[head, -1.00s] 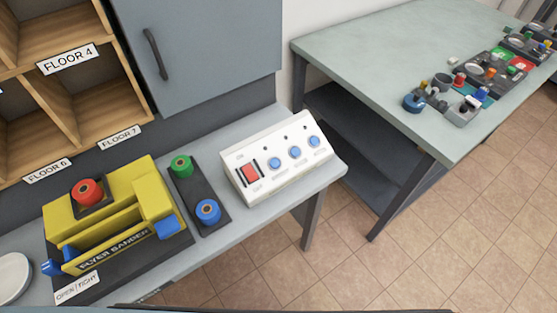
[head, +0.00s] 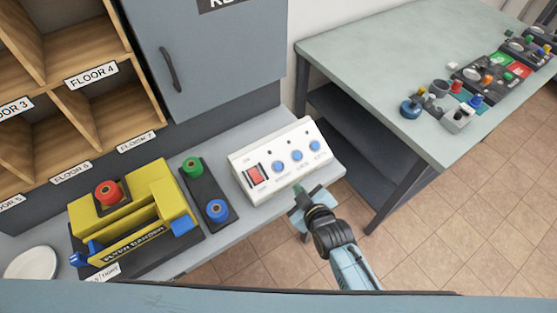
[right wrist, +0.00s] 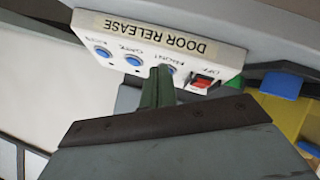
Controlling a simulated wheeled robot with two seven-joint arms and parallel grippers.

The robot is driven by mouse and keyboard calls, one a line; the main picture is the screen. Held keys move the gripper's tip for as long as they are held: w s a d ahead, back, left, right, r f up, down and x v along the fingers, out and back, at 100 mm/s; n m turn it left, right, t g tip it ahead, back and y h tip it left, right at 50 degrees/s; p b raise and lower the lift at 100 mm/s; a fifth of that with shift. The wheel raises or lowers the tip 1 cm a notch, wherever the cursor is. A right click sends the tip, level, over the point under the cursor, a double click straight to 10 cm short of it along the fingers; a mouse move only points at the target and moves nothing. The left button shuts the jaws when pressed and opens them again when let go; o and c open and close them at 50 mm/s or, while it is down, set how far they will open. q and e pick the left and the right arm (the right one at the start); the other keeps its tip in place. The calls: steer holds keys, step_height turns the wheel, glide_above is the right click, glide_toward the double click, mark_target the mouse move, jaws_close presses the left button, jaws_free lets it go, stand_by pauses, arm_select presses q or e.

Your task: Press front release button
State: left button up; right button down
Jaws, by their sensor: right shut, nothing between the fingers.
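A white door release box (head: 278,155) stands on the grey counter, with a red rocker switch (head: 255,176) and three blue buttons. The blue button beside the switch (head: 278,167) appears to be the one labelled front; its label is upside down and blurred in the right wrist view (right wrist: 169,69). The middle button (head: 297,156) and far button (head: 315,146) follow to the right. My right gripper (head: 298,189) is shut and empty at the box's front edge. In the right wrist view its fingertips (right wrist: 160,70) overlap the front button's edge; contact cannot be told. My left gripper is out of view.
A dark plate with a green button (head: 192,166) and a blue button (head: 217,209) lies left of the box. A yellow machine (head: 160,205) with a red button stands further left. A table (head: 390,70) with several small devices is at the right.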

mark_target(278, 167)
steer(key=w+a+r+n+t, duration=0.1)
steer(key=w+a+r+t, duration=0.1)
steer(key=r, duration=0.7)
steer(key=shift+w+r+y+p, duration=0.4)
steer(key=shift+w, duration=0.1)
steer(key=shift+a+f, duration=0.1)
steer(key=w+f+b, duration=0.1)
steer(key=f+b, duration=0.1)
steer(key=b, duration=0.1)
steer(key=a+f+b, duration=0.1)
steer(key=f+b, duration=0.1)
steer(key=w+a+f+b, duration=0.1)
steer(key=f+b, duration=0.2)
steer(key=shift+w+b, duration=0.3)
steer(key=shift+w+a+f+b, duration=0.15)
steer(key=shift+w+f+b, duration=0.15)
steer(key=shift+f+b, duration=0.1)
steer(key=shift+f, duration=0.1)
stand_by(0.7)
steer(key=shift+w+a+f, duration=0.1)
steer(key=shift+w+f, duration=0.05)
steer(key=shift+f, duration=0.15)
